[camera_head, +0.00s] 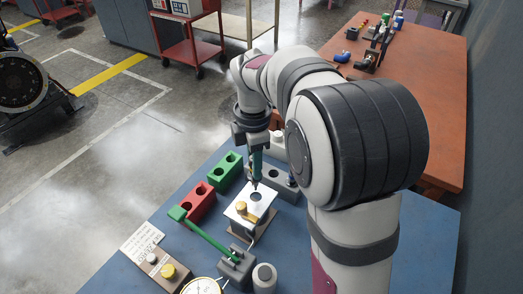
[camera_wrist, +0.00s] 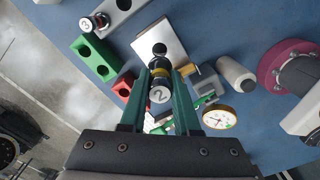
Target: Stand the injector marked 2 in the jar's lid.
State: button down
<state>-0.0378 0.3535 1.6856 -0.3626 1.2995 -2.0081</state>
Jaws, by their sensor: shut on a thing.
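My gripper (camera_head: 256,150) is shut on a dark injector, whose white end marked 2 (camera_wrist: 159,95) shows between the green fingers in the wrist view. The injector (camera_head: 256,170) hangs roughly upright, tip down. Its tip is over or very near the dark round hole in a bright silver plate (camera_head: 241,211), which also shows in the wrist view (camera_wrist: 146,45). This plate looks like the lid; I cannot make out a jar under it. I cannot tell whether the tip touches the plate or has entered the hole.
A green block (camera_head: 225,172) and a red block (camera_head: 195,203), both with holes, stand left. A grey block (camera_head: 272,182) behind holds injector 3 (camera_wrist: 95,22). A green-levered device (camera_head: 236,266), a gauge (camera_wrist: 218,118) and a pale spool (camera_wrist: 235,75) stand near the front.

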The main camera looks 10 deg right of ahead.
aim_at(256, 185)
jog(key=shift+f, duration=4.15)
jog(key=shift+f, duration=0.1)
jog(key=shift+c, duration=1.2)
grip_release()
jog(key=shift+r, duration=4.05)
